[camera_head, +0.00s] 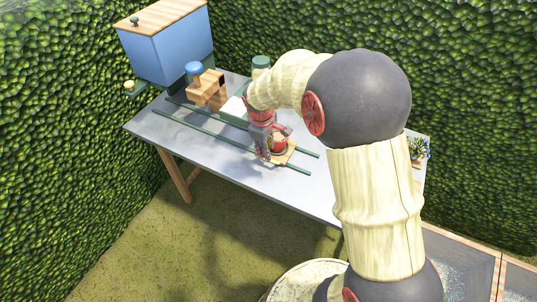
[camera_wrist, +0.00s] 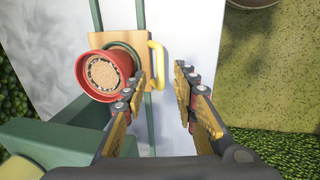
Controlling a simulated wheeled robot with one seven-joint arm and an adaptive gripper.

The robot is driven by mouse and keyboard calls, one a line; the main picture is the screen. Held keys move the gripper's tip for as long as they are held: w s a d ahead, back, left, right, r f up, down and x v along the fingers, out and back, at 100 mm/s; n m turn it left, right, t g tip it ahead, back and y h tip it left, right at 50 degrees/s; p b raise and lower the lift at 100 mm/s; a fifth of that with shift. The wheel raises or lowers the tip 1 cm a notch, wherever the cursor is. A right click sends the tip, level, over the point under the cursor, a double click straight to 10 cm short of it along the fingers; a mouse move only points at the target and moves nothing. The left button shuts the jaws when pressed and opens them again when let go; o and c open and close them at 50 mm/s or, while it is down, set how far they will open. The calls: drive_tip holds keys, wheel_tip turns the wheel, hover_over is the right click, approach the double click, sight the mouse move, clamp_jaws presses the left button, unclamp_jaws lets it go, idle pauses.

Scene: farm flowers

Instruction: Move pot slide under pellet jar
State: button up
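The pot slide (camera_head: 290,154) is a small wooden carriage on green rails, near their right end in the head view. A red pot with brown fill (camera_wrist: 104,72) stands on it. In the wrist view a yellow handle (camera_wrist: 158,66) sticks out from the slide's wooden plate (camera_wrist: 130,42). My gripper (camera_wrist: 158,84) is open, its fingertips apart near the handle; I cannot tell whether they touch it. A blue-topped jar (camera_head: 194,68), possibly the pellet jar, sits on a wooden stand (camera_head: 208,88) over the rails at the left. My arm hides part of the table.
The green rails (camera_head: 190,132) run along the grey table (camera_head: 145,127). A blue box with a wooden lid (camera_head: 170,50) stands at the back left. A green-lidded jar (camera_head: 261,62) stands behind my gripper. Plants (camera_head: 417,147) show at the right. The table's front is clear.

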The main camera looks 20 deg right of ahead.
drive_tip(key=r, duration=0.6)
drive_tip(key=shift+s+a, duration=0.35)
drive_tip(key=shift+a, duration=0.05)
drive_tip(key=shift+f, duration=0.1)
